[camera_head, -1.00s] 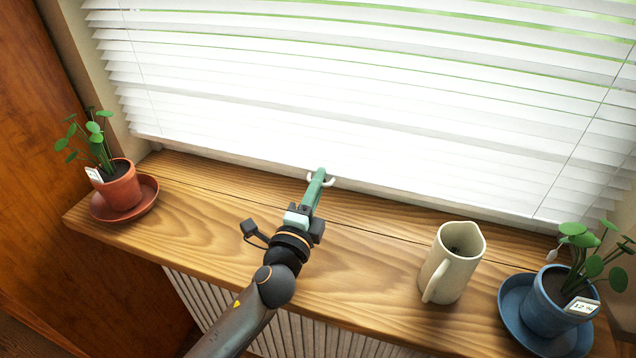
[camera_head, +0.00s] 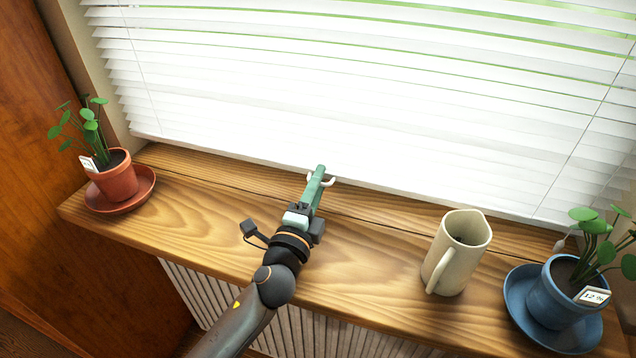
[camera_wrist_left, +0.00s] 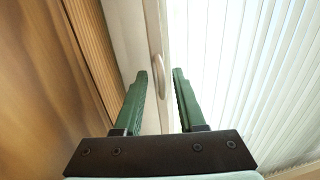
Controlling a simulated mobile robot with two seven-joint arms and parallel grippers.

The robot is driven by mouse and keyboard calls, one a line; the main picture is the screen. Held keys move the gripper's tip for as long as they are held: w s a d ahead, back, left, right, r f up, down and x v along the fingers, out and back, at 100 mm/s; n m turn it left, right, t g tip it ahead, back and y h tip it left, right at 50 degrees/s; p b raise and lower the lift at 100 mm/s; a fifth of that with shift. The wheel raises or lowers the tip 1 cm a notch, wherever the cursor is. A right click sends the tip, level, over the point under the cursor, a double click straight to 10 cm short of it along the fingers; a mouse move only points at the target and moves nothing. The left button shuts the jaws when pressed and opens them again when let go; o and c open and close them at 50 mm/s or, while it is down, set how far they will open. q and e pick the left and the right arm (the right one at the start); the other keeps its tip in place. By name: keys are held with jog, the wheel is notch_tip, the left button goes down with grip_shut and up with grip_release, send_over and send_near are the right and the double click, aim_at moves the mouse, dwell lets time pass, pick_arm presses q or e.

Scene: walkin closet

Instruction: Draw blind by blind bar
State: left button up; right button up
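The white blind (camera_head: 300,100) hangs across the window, with its bottom bar just above the wooden sill. A small white handle (camera_head: 329,183) at the blind's bottom edge shows on both sides of my left gripper's green fingers (camera_head: 318,178). In the left wrist view the two green fingers (camera_wrist_left: 158,78) are apart. The handle (camera_wrist_left: 159,73) shows between their tips, with gaps on both sides. The blind slats (camera_wrist_left: 245,70) fill the right of that view. My right gripper is not in view.
On the wooden sill (camera_head: 220,215) stand a plant in a terracotta pot (camera_head: 117,182) at the left, a cream jug (camera_head: 452,262) to the right of my gripper, and a plant in a blue pot (camera_head: 550,298) at the far right. Bare sill separates my gripper from them.

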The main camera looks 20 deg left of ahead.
pick_arm(q)
jog(key=s, duration=0.2)
jog(key=s+b, duration=0.1)
jog(key=s, duration=0.1)
jog(key=s+f, duration=0.1)
jog(key=s, duration=0.2)
jog(key=shift+s+a, duration=0.1)
jog(key=shift+a, duration=0.05)
